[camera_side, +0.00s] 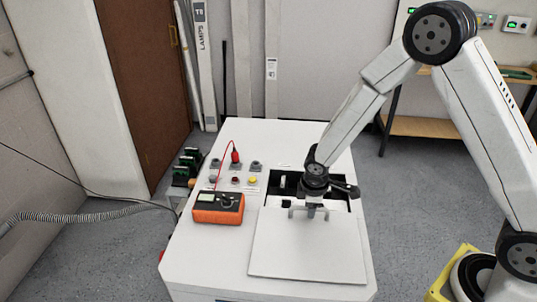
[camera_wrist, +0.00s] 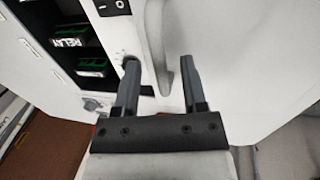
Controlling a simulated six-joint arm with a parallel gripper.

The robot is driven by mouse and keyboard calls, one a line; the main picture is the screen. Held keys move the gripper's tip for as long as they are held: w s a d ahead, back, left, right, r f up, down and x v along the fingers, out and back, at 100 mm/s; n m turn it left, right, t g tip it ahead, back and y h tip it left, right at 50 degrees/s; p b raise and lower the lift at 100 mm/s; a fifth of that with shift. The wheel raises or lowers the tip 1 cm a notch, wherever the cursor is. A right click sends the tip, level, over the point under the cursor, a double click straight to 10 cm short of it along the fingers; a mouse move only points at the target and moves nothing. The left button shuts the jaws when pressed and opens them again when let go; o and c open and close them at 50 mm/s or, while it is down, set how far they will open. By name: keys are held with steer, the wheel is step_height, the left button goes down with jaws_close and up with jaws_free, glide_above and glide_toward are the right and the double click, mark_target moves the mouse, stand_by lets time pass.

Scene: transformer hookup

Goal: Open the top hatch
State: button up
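The top hatch (camera_side: 308,250) is a pale flat panel at the front of the white cabinet's top, with a dark opening showing behind it. In the wrist view the hatch (camera_wrist: 235,60) fills the right side. Its light handle (camera_side: 296,211) stands at the panel's rear edge; in the wrist view the handle (camera_wrist: 163,50) appears between my fingers. My gripper (camera_side: 312,205) is over the handle. In the wrist view my gripper's fingers (camera_wrist: 158,68) are apart, with gaps visible beside the handle. Whether a finger touches it I cannot tell.
The opening (camera_side: 290,182) holds dark parts; green relay modules (camera_wrist: 92,66) show in the wrist view. Left of the hatch are an orange meter (camera_side: 218,209), a red probe (camera_side: 235,157) with its lead, and several round terminals. The cabinet top's rear (camera_side: 268,133) is clear.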

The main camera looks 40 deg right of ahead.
steer(key=shift+r, duration=0.1)
step_height(320, 180, up, 8)
steer(key=s+a, duration=0.1)
steer(key=shift+f, duration=0.25)
stand_by(0.6)
steer(key=shift+s, duration=0.1)
steer(key=s+d+r+m+t+y, duration=0.1)
steer(key=s+r+m, duration=0.3)
steer(key=s+m, duration=0.5)
steer(key=shift+s+d+y, duration=0.3)
steer(key=shift+s+d, duration=0.05)
steer(key=shift+s, duration=1)
stand_by(0.6)
